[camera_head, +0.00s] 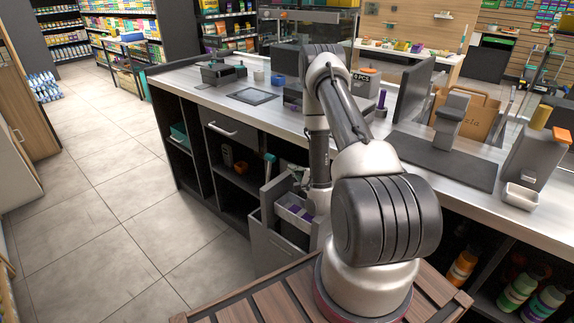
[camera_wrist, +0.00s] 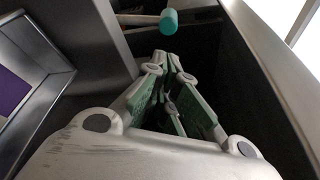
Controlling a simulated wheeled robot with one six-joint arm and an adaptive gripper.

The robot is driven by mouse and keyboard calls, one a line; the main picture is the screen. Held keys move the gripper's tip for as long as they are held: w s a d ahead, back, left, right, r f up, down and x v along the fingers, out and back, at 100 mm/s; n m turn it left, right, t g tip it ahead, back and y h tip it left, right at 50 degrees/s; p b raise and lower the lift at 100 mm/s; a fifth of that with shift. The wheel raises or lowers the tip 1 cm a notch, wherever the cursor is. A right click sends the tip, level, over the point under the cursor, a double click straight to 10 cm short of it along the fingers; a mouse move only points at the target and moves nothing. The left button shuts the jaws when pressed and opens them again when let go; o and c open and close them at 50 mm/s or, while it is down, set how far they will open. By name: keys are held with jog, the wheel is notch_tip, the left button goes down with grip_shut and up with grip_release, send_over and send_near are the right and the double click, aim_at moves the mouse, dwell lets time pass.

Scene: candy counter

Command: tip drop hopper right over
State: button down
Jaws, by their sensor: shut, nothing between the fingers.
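I cannot tell for sure which part is the right drop hopper. A grey bin (camera_head: 272,243) stands out from the counter front, with a pale tray holding something purple (camera_head: 297,210) at its top. In the wrist view a grey-framed tray with a purple inside (camera_wrist: 18,95) shows at the left edge. My gripper (camera_wrist: 168,72) is shut and empty, its green-padded fingers together over a dark recess beside a grey panel. In the head view my wrist reaches down by the bin and the fingertips are hidden. I cannot tell whether they touch anything.
A teal-ended tool (camera_wrist: 168,20) lies just beyond my fingers; a similar one (camera_head: 270,160) stands in the open shelf. The tiled floor (camera_head: 110,200) to the left is clear.

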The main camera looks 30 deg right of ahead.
jog(key=w, duration=0.3)
jog(key=w+f, duration=0.1)
jog(key=w, duration=0.5)
jog(key=shift+w+a+f, duration=0.15)
jog(key=shift+w+f, duration=0.05)
jog(key=shift+f, duration=0.05)
jog(key=shift+a, duration=0.15)
